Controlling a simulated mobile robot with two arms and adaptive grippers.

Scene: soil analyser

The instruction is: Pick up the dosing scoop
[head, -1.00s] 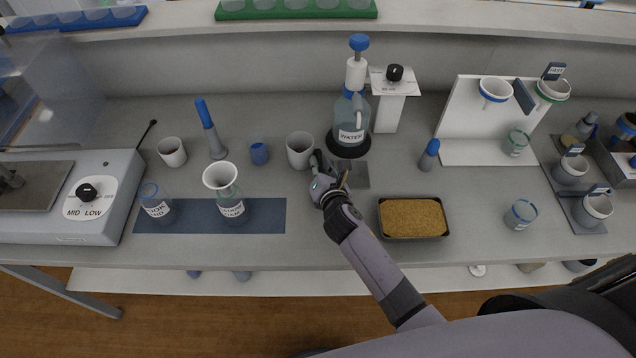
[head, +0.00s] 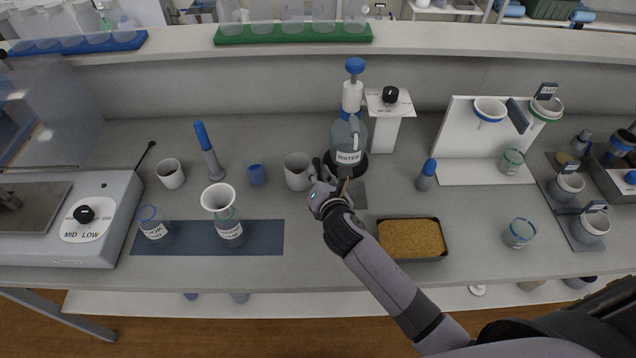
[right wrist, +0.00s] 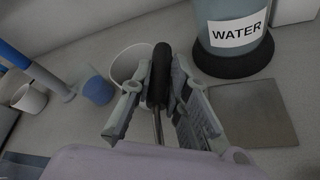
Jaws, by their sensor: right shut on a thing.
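My right gripper (head: 322,172) is over the bench, in front of the white cup and the water bottle. In the right wrist view its fingers (right wrist: 160,92) are shut on a black handle (right wrist: 157,76) with a thin metal stem running back toward the wrist. This looks like the dosing scoop; its bowl is not visible. In the head view the hand mostly covers it. I cannot tell how high it is above the bench. My left gripper is not in view.
The white cup (head: 297,171) and WATER bottle (head: 349,142) stand close to the gripper. A flat grey plate (right wrist: 246,112) lies to its right. A tray of brown grains (head: 411,258) sits right of my forearm.

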